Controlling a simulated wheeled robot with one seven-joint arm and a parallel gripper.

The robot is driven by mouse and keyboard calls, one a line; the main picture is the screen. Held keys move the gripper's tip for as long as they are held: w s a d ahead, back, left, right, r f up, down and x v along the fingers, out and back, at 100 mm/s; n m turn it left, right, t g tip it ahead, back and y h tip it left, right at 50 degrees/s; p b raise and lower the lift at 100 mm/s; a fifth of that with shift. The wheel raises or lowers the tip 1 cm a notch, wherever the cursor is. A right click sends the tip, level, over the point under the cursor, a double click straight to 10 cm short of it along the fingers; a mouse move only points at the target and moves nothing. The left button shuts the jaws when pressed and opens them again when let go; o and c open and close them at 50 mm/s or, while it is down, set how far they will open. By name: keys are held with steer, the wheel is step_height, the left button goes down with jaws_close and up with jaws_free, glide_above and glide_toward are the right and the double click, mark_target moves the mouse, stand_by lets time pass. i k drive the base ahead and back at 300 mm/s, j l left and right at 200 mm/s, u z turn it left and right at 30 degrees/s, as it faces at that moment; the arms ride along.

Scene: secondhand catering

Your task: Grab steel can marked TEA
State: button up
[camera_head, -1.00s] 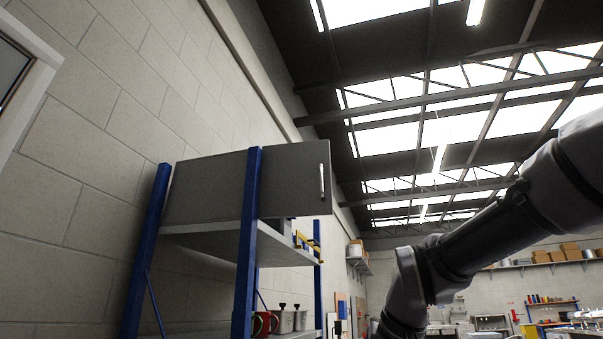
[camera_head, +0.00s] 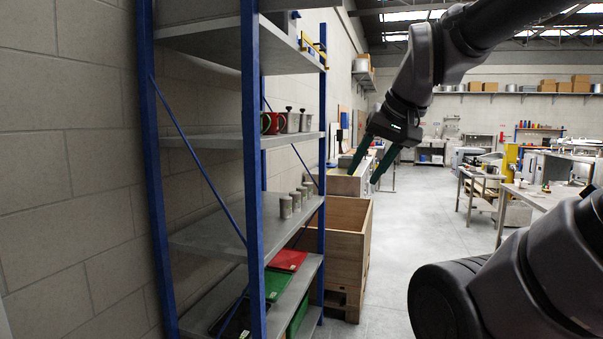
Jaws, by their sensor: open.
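Several small grey metal cans (camera_head: 286,208) stand in a row on the middle shelf of the blue rack. Higher up, two pale grey canisters with dark knobs on top (camera_head: 293,121) stand beside red mugs. No marking is readable on any of them, so I cannot tell which one says TEA. My gripper (camera_head: 363,177) is open and empty, its two dark green fingers pointing down. In the picture it is to the right of the rack, apart from the cans.
The rack's blue posts (camera_head: 252,170) stand in front of the shelves. Red and green trays (camera_head: 287,260) lie on the low shelf. A wooden crate (camera_head: 350,240) stands behind and right of the rack. Worktables (camera_head: 540,198) are at right; the floor (camera_head: 420,225) between is clear.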

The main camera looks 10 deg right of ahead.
mark_target(303, 190)
steer(key=i+l, duration=0.4)
steer(key=l, duration=0.15)
steer(key=i+l+u, duration=0.3)
steer(key=l+u, duration=0.3)
steer(key=i+l+u, duration=0.15)
steer(key=l+u, duration=0.15)
steer(key=l, duration=0.2)
steer(key=i+l+u, duration=0.1)
steer(key=i+u, duration=0.25)
steer(key=i+l, duration=0.1)
